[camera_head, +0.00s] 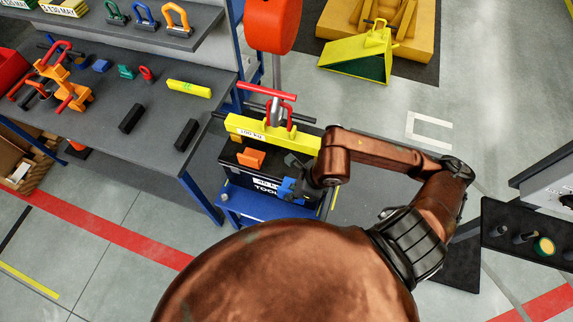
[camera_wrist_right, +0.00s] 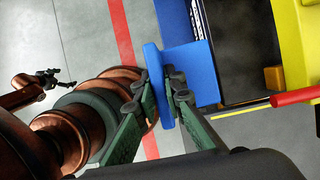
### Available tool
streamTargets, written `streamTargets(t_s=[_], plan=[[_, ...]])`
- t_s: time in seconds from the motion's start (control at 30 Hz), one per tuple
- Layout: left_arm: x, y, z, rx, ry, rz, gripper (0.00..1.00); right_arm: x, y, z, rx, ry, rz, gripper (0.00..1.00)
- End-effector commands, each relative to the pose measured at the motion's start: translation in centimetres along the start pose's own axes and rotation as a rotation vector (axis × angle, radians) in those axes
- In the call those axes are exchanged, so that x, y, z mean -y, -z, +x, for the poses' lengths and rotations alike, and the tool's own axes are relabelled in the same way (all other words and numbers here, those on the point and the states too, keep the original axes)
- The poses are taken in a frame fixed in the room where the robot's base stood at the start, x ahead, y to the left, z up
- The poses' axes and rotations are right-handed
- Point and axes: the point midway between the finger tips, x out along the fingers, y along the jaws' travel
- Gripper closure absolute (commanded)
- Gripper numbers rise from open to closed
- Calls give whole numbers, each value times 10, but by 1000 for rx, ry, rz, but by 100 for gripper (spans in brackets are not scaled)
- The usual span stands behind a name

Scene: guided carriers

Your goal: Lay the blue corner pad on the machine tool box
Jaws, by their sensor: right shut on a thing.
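The machine tool box (camera_head: 238,179) is a dark box with a white-lettered label, standing on a blue stand below the yellow beam. My right gripper (camera_head: 297,180) is shut on the blue corner pad (camera_head: 286,190) at the box's near right corner. In the right wrist view the L-shaped blue pad (camera_wrist_right: 203,70) sits between the green fingers of my right gripper (camera_wrist_right: 168,97), beside the dark box (camera_wrist_right: 238,45). I cannot tell whether the pad touches the box. An orange corner pad (camera_head: 251,159) is on the box top. My left gripper (camera_wrist_right: 52,79) is small and far off in the wrist view.
A yellow lifting beam (camera_head: 300,143) marked 100 kg hangs over the box, with red shackles and a hook (camera_head: 275,110). A grey workbench (camera_head: 110,120) with several parts stands at left.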

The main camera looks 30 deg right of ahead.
Motion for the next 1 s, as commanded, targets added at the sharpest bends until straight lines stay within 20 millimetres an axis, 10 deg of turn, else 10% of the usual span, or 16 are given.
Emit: streamTargets(t_s=[0.6,1.0], plan=[[-1,-8,-1,10,-1,-3,15,107,-7,81,-3,2,18,100],[-2,-6,1,8,-2,-2,15,131,-3,112,-2,3,15,100]])
